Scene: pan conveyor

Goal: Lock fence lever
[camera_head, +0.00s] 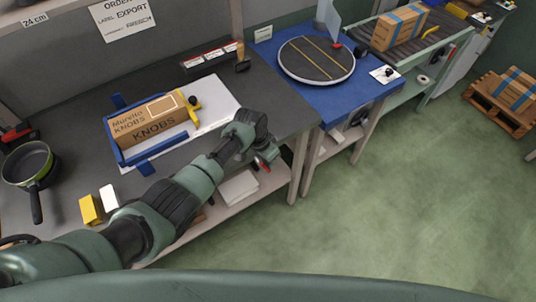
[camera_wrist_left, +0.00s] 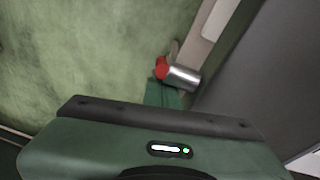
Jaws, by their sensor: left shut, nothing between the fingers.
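A yellow fence piece with a dark knob (camera_head: 193,104) stands at the right end of the blue packing jig (camera_head: 122,148), next to a cardboard box marked KNOBS (camera_head: 146,120). I cannot tell whether its lever is locked. My left gripper (camera_head: 268,152) is shut and empty at the front edge of the grey bench, to the right of the jig and apart from the yellow piece. A small red and silver part (camera_wrist_left: 178,74) shows just beyond my left gripper in the left wrist view; I cannot tell whether they touch. My right gripper is not in view.
A pan (camera_head: 30,165), a yellow block (camera_head: 90,209) and a white block (camera_head: 109,197) are on the bench at left. A blue table with a round turntable (camera_head: 316,60) adjoins at right. Open green floor (camera_head: 400,200) lies in front.

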